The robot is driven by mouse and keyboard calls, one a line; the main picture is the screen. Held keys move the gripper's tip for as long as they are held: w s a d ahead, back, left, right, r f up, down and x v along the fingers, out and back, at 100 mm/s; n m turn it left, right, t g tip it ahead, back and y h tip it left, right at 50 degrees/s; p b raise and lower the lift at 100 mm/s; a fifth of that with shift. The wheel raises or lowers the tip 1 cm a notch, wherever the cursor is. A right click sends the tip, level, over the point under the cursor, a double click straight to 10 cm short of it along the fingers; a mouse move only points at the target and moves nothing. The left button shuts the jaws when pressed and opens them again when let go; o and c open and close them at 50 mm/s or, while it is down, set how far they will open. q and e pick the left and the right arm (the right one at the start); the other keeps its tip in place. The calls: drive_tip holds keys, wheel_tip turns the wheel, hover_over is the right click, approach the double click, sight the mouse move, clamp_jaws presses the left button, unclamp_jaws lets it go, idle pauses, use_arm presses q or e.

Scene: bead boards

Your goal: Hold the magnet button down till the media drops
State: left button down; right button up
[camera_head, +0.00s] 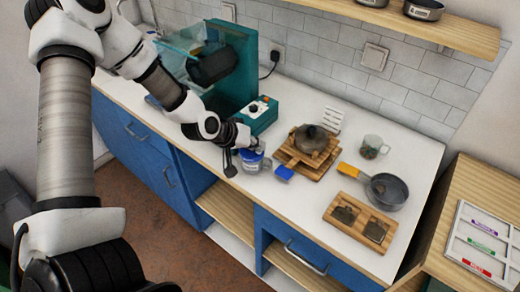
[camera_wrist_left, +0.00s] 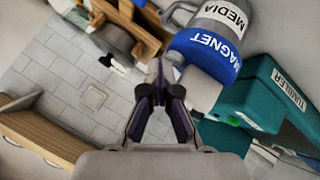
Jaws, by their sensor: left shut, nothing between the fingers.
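The magnet (camera_head: 250,160) is a small blue and grey piece standing on the white counter in the head view. In the left wrist view the magnet (camera_wrist_left: 207,50) shows a blue band with its name, beside a grey round body labelled MEDIA (camera_wrist_left: 222,14). My left gripper (camera_head: 233,160) is at the magnet's left side in the head view. In the wrist view its fingers (camera_wrist_left: 160,66) are shut and empty, their tips close beside the blue band. I cannot tell whether they touch it. The button cannot be made out clearly. My right gripper is not in view.
The teal tumbler (camera_head: 237,62) stands behind my left arm. Clear counter (camera_head: 295,206) lies in front.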

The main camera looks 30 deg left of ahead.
sight(258, 152)
use_arm(q)
drive_tip(key=shift+r, duration=0.1)
idle(0.7)
drive_tip(key=shift+r+p, duration=0.7)
drive_tip(key=shift+r, duration=0.05)
wheel_tip(258, 152, up, 5)
drive_tip(key=p, duration=0.4)
drive_tip(key=shift+p, duration=0.35)
